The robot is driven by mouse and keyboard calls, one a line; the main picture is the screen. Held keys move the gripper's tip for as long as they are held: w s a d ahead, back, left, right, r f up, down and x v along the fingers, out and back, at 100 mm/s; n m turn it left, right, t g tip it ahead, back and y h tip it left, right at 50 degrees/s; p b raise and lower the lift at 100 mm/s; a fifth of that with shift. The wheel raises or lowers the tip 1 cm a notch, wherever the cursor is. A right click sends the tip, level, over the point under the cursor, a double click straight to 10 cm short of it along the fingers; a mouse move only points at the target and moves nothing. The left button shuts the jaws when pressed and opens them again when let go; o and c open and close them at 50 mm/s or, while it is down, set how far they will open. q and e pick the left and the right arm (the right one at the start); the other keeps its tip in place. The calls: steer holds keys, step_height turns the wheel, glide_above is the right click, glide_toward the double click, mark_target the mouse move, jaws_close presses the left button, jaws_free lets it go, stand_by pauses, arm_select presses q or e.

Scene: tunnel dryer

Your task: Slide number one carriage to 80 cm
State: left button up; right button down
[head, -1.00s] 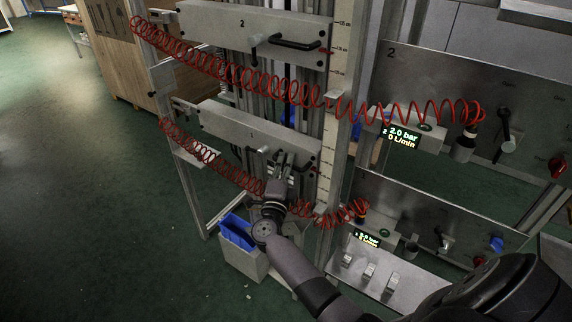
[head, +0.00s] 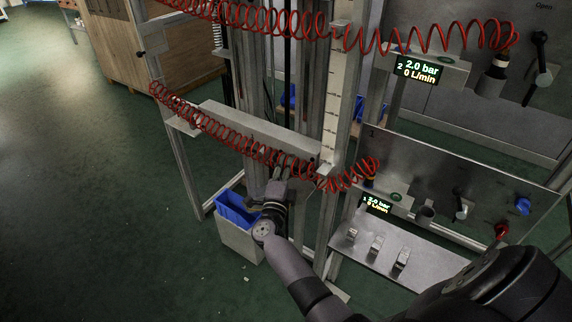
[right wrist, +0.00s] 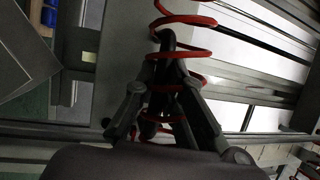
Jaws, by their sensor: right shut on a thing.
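The number one carriage (head: 262,129) is a long grey beam across the vertical rails in the head view, seen from above. Its right end is beside the pale scale strip (head: 335,112), whose figures are too small to read. My right gripper (head: 277,174) is at the carriage's front, below the beam. In the right wrist view my right gripper (right wrist: 168,62) is shut on a dark part, apparently the carriage handle (right wrist: 165,38). The red coiled hose (head: 215,131) passes in front of the carriage and across the fingers. My left gripper is not in view.
A grey box with a blue bin (head: 236,211) stands on the floor below the carriage. At right are panel one (head: 455,180) and its display (head: 376,205). Another red coil (head: 415,45) hangs above. The green floor at left is clear.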

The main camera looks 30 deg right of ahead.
steer(key=shift+s+a+f, duration=0.1)
steer(key=shift+a+f, duration=0.05)
steer(key=shift+f, duration=0.4)
steer(key=c, duration=1.7)
jaws_free()
steer(key=shift+o, duration=0.2)
steer(key=shift+r, duration=0.15)
steer(key=shift+r, duration=0.1)
steer(key=v, duration=0.7)
steer(key=shift+a, duration=0.1)
